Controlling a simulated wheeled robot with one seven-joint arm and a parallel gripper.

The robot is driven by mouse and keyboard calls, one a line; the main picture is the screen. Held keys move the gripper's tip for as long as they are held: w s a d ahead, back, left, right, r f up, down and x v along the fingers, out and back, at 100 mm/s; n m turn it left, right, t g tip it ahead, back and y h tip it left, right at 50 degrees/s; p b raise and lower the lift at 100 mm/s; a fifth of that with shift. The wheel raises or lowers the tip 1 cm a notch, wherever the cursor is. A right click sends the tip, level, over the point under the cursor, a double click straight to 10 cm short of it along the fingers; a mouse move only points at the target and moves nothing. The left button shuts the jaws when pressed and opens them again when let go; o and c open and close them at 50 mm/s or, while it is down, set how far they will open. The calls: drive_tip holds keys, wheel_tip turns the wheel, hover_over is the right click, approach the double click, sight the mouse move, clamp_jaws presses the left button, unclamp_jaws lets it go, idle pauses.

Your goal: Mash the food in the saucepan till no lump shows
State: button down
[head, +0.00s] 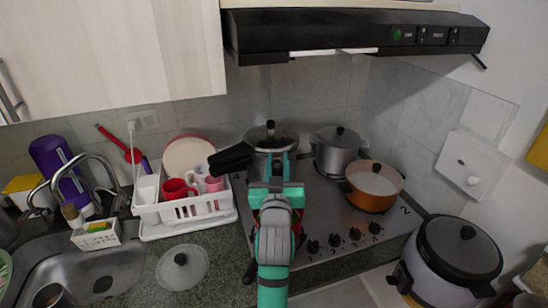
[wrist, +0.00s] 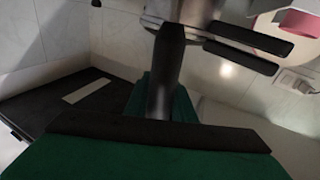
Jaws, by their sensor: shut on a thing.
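My gripper (head: 277,168) is seen from behind in the head view, in front of the lidded pot at the back of the stove. In the wrist view, my gripper (wrist: 165,105) is shut on a dark rod-like handle (wrist: 164,75); I cannot tell what is at its far end. A bit of a red vessel (head: 301,216) shows beside my arm on the front left of the stove, mostly hidden. It may be the saucepan; its food is not visible. A copper-coloured pan (head: 370,200) with a pale inside stands to the right, with no lumps distinguishable.
The lidded pot (head: 284,140) has a long black handle (head: 231,158) reaching left. A grey lidded pot (head: 340,158) stands behind the copper pan. The range hood (head: 350,35) hangs above. A white dish rack (head: 185,212) is left, a rice cooker (head: 455,255) right.

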drive_tip(key=shift+s+d+f, duration=0.1)
drive_tip(key=shift+d+f, duration=0.15)
drive_tip(key=shift+f, duration=0.25)
drive_tip(key=shift+d+f, duration=0.2)
drive_tip(key=shift+f, duration=0.25)
drive_tip(key=shift+r, duration=2.25)
